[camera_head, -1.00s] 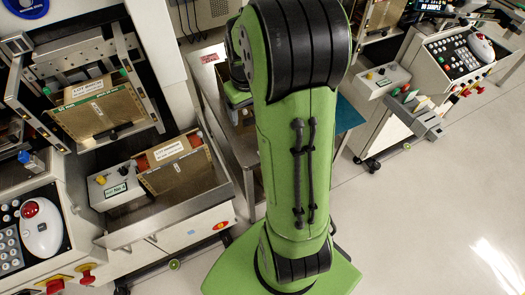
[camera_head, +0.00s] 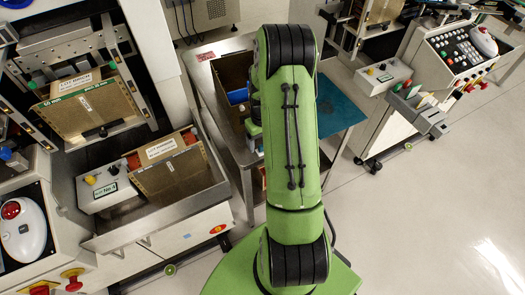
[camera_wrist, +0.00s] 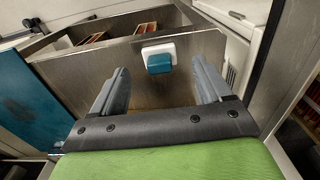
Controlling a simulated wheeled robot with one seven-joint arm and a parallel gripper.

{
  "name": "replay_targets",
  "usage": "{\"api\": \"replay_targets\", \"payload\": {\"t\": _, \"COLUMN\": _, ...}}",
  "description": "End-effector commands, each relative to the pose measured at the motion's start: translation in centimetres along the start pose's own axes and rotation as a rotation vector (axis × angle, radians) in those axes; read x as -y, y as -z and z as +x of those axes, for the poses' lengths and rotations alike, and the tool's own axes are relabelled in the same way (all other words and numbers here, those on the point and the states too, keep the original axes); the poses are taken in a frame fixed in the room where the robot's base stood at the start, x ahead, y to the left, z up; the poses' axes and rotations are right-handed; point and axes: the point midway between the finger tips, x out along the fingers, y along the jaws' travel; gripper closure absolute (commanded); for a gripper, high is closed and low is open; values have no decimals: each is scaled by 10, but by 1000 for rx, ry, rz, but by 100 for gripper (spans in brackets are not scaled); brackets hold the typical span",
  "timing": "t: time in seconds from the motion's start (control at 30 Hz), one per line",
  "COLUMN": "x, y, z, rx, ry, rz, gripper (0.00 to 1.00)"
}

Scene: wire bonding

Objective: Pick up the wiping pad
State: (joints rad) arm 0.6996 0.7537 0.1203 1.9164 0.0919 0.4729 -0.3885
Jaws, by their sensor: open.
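The wiping pad (camera_wrist: 159,60) looks like a small block with a white body and a teal face. In the wrist view it sits on a steel surface, just beyond the fingertips and roughly centred between them. My gripper (camera_wrist: 160,68) is open with nothing between its two grey fingers. I cannot tell exactly how far the fingertips are from the pad. In the head view my arm covers most of the gripper and the pad cannot be made out clearly.
A steel cart (camera_head: 214,52) with a teal mat (camera_head: 338,108) stands under my arm. An open bin (camera_wrist: 100,55) holding brown pieces lies beyond the pad. Machines with trays and control panels (camera_head: 112,182) stand to the left, another control panel (camera_head: 462,50) to the right.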

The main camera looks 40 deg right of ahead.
Motion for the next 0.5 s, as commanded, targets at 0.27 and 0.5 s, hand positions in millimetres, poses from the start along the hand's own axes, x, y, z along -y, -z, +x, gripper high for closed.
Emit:
{"api": "replay_targets", "payload": {"t": 0.27, "x": 0, "y": 0, "z": 29, "rx": 0, "ry": -1, "rz": 0, "gripper": 22}}
{"api": "replay_targets", "payload": {"t": 0.5, "x": 0, "y": 0, "z": 29, "rx": 0, "ry": -1, "rz": 0, "gripper": 48}}
